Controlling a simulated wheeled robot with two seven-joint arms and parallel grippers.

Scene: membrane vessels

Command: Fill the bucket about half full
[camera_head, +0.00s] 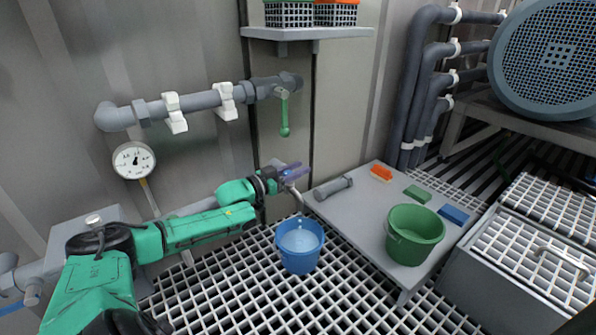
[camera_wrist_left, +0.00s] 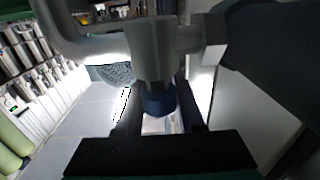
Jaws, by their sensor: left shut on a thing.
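The blue bucket (camera_head: 289,262) stands upright on the floor grating, under a grey tap spout (camera_head: 298,200). Pale water (camera_head: 300,241) shows inside it, and a thin stream seems to fall from the spout; the exact level is hard to judge. My left gripper (camera_head: 285,172) is at the tap above the bucket, shut on its blue-purple handle (camera_head: 293,171). In the left wrist view the handle (camera_wrist_left: 158,101) sits between the two dark fingers, below the grey tap body (camera_wrist_left: 155,50). My right gripper is not in view.
A green bucket (camera_head: 407,253) stands on a low grey platform (camera_head: 345,222) with an orange brush (camera_head: 381,173), a green block (camera_head: 417,194), a blue block (camera_head: 453,215) and a grey cylinder (camera_head: 333,187). A green-handled valve (camera_head: 284,115) hangs from the wall pipe. A gauge (camera_head: 133,160) is at left.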

